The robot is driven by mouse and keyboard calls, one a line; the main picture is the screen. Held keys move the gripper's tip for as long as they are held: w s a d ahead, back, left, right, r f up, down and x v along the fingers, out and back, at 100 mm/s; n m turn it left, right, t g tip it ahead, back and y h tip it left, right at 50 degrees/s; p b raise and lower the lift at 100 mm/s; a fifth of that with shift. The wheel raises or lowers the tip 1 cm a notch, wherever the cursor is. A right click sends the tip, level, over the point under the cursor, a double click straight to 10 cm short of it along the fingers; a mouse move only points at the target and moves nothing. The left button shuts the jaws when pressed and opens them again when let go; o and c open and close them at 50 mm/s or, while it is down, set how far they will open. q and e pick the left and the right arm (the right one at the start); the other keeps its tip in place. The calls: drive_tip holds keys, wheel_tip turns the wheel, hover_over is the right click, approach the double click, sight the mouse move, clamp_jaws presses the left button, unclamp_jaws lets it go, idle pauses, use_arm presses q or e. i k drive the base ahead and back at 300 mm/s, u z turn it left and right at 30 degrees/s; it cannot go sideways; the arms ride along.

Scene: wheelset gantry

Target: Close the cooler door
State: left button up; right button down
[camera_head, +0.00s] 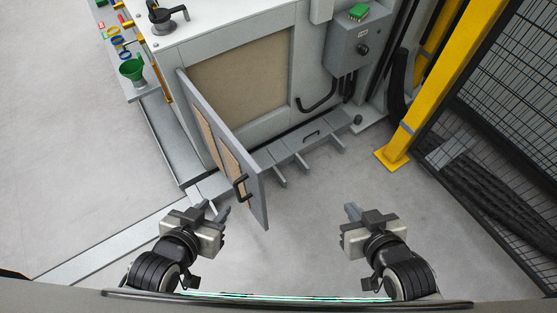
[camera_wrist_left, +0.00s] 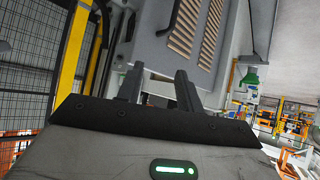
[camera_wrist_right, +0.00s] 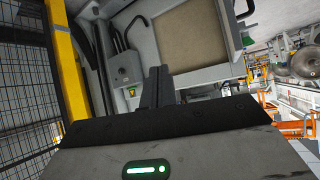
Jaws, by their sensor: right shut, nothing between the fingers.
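The cooler door (camera_head: 205,118) is a grey panel with slatted vents and a black handle (camera_head: 239,187). It stands swung open, hinged at the left of the cabinet opening, its free edge pointing toward me. The beige filter (camera_head: 240,75) in the cabinet is exposed. The door's vents (camera_wrist_left: 195,28) also show in the left wrist view. My left gripper (camera_head: 217,211) is open and empty, just left of and below the door's free end, apart from the handle. My right gripper (camera_head: 350,210) is shut and empty, right of the door; its fingers (camera_wrist_right: 156,85) are together in the right wrist view.
A grey control box (camera_head: 355,45) with a green top is on the cabinet's right. A yellow post (camera_head: 430,95) and black mesh fence (camera_head: 510,110) stand at the right. Low floor rails (camera_head: 290,155) run before the cabinet. The floor between my grippers is clear.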

sight(245, 176)
drive_tip(key=z, duration=0.6)
drive_tip(key=k, duration=1)
drive_tip(key=u, duration=1.1)
drive_tip(key=i, duration=0.5)
